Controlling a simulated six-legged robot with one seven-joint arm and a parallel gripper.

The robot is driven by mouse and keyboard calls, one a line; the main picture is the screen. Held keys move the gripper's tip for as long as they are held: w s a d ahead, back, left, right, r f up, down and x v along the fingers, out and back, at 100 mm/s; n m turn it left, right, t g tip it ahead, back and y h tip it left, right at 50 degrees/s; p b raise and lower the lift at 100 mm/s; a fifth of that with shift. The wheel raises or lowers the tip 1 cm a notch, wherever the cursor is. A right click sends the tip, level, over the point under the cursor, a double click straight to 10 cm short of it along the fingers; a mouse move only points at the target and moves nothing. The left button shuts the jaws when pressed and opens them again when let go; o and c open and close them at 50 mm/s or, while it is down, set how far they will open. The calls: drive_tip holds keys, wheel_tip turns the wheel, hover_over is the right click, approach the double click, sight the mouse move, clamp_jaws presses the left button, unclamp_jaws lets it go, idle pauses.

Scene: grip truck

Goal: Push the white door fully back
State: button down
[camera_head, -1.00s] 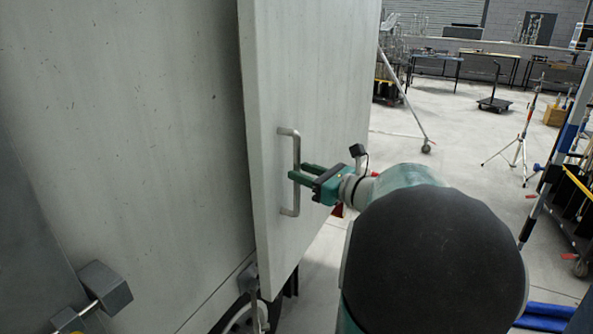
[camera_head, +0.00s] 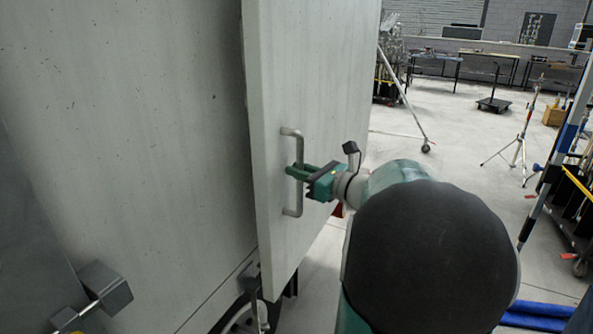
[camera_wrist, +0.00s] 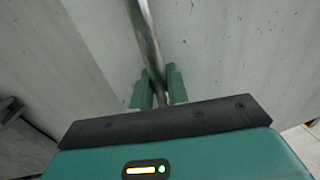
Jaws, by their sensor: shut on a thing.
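The white door (camera_head: 335,80) stands open at an angle from the truck's pale side wall (camera_head: 120,110), its edge facing me. A grey metal bar handle (camera_head: 297,203) is mounted upright on the door face. My green gripper (camera_head: 296,171) is shut on the handle at about its middle. In the wrist view, the green fingers (camera_wrist: 160,88) stand on either side of the handle bar (camera_wrist: 147,45), with the door surface (camera_wrist: 230,45) behind. The door's hinge is not clearly visible.
A grey metal latch block (camera_head: 104,286) sticks out at the lower left. A tripod stand (camera_head: 515,150) and equipment racks (camera_head: 580,200) stand to the right. The concrete floor (camera_head: 450,135) between is mostly clear.

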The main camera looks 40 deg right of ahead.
drive_tip(key=s+d, duration=0.4)
drive_tip(key=s, duration=0.3)
drive_tip(key=shift+s+d, duration=0.35)
drive_tip(key=shift+s, duration=0.05)
drive_tip(key=c, duration=1.4)
unclamp_jaws()
drive_tip(key=shift+c, duration=0.2)
drive_tip(key=shift+a, duration=0.1)
drive_tip(key=shift+s, duration=0.1)
drive_tip(key=s+d, duration=0.2)
drive_tip(key=s, duration=1.1)
drive_tip(key=shift+s+d, duration=0.2)
drive_tip(key=shift+d, duration=0.05)
drive_tip(key=shift+w+a, duration=0.1)
